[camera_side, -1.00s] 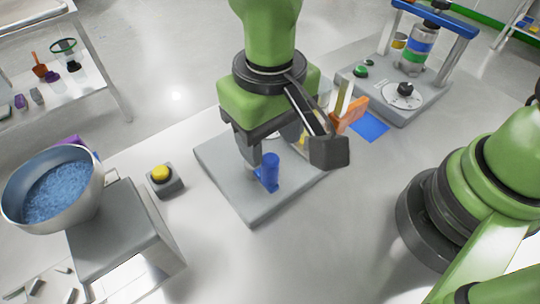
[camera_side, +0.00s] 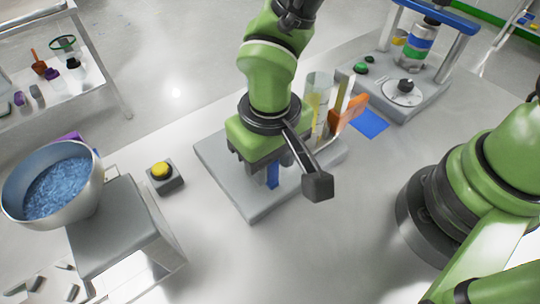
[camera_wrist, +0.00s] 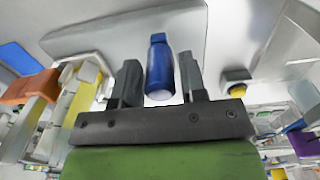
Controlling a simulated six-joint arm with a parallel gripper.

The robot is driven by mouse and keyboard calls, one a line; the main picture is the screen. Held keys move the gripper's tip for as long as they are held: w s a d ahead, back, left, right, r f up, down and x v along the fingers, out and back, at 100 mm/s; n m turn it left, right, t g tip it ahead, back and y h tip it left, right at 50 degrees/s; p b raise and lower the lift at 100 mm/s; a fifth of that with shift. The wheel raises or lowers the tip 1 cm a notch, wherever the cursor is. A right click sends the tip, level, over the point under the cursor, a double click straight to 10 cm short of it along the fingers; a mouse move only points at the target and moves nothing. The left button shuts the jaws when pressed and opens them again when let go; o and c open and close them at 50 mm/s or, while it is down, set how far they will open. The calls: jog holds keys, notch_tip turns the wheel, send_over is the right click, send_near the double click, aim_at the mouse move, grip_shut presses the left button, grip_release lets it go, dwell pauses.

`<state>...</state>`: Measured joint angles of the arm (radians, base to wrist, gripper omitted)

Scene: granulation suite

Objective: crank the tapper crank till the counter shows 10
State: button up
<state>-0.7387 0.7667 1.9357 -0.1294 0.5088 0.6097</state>
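In the wrist view the blue handle (camera_wrist: 160,65) lies between the two grey fingers of my gripper (camera_wrist: 160,82). Narrow gaps seem to show on both sides of it, so the fingers look open around it. I cannot see a readable counter.
A yellow button box (camera_side: 161,171) stands left of the plate, near a metal bowl of blue granules (camera_side: 92,207). An orange part (camera_side: 345,115) and a blue mat (camera_side: 370,123) lie to the right.

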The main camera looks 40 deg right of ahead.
jog(key=c, duration=0.4)
jog(key=shift+w+a, duration=0.2)
jog(key=shift+a, duration=0.4)
jog(key=shift+w+a, duration=0.15)
jog(key=shift+a, duration=0.45)
